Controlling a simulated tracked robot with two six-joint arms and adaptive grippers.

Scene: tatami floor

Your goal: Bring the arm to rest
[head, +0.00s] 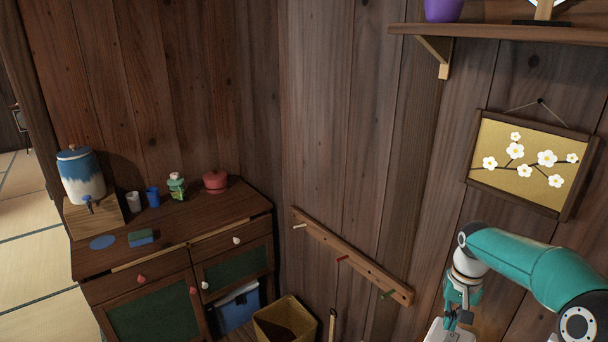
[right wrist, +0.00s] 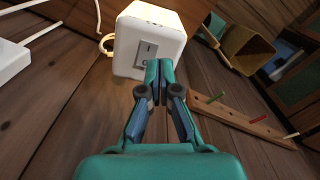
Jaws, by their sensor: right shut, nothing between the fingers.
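My right arm comes in at the lower right of the head view. My right gripper (head: 457,318) points down there, over a white box (head: 436,336) cut off by the bottom edge. In the right wrist view my right gripper (right wrist: 160,68) is shut, with nothing between its fingers. Its fingertips are in front of the white box (right wrist: 135,40), which has a grey rocker switch (right wrist: 146,53) and a warm glow at its top. I cannot tell whether the fingertips touch the box. My left gripper is not in view.
A peg rail (head: 325,237) is on the wall left of my right arm. A framed blossom picture (head: 494,145) hangs above the arm, below a shelf (head: 500,31). A wooden cabinet (head: 82,262) bearing several items stands left. An open bin (head: 268,333) is beside it.

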